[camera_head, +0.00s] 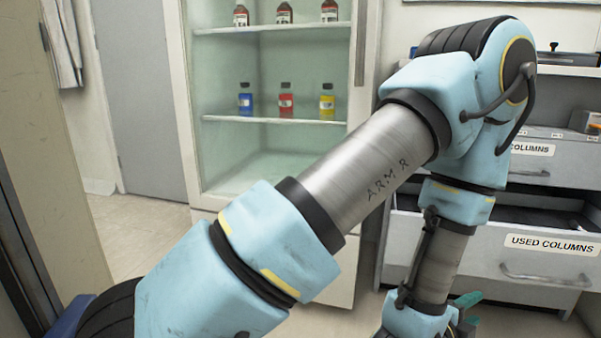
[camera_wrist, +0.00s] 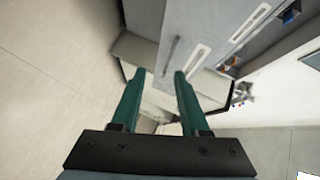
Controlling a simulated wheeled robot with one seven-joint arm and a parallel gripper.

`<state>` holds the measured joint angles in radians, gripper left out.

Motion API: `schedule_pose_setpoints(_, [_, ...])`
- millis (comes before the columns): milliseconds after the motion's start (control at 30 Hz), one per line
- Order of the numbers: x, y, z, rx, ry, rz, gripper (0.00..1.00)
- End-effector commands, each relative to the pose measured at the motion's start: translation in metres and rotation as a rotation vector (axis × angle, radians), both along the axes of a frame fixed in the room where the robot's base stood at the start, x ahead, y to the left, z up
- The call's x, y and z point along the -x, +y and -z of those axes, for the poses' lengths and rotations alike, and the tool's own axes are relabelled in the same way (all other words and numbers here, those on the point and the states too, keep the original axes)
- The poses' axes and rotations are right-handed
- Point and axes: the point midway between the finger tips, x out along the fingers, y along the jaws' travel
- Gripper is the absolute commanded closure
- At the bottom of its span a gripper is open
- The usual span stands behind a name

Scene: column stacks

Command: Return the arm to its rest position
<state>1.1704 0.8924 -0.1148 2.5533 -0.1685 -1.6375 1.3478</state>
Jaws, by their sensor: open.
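My arm fills the middle of the head view, raised to an elbow at the upper right and bent down from there. My gripper is mostly hidden in the head view behind my forearm, with only a bit of green showing at the bottom. In the wrist view my gripper (camera_wrist: 158,78) has two green fingers standing apart. Nothing is between the fingers, and the floor and drawer fronts show beyond them.
A drawer labelled USED COLUMNS (camera_head: 540,262) stands open at the right, below a drawer labelled COLUMNS (camera_head: 532,166). A glass-fronted cabinet (camera_head: 272,160) holds several bottles on shelves. Floor (camera_head: 140,235) is clear at the left.

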Motion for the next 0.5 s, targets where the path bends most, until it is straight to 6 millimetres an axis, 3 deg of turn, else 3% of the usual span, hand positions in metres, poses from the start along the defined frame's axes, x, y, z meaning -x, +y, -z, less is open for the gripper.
schedule_pose_setpoints(333, [-0.081, 0.038, -0.009, -0.047, 0.293, -0.236, 0.55])
schedule_pose_setpoints(467, [-0.125, 0.077, -0.017, -0.053, 0.479, -0.410, 0.55])
schedule_pose_setpoints(500, [-0.139, 0.094, -0.021, -0.052, 0.550, -0.480, 0.55])
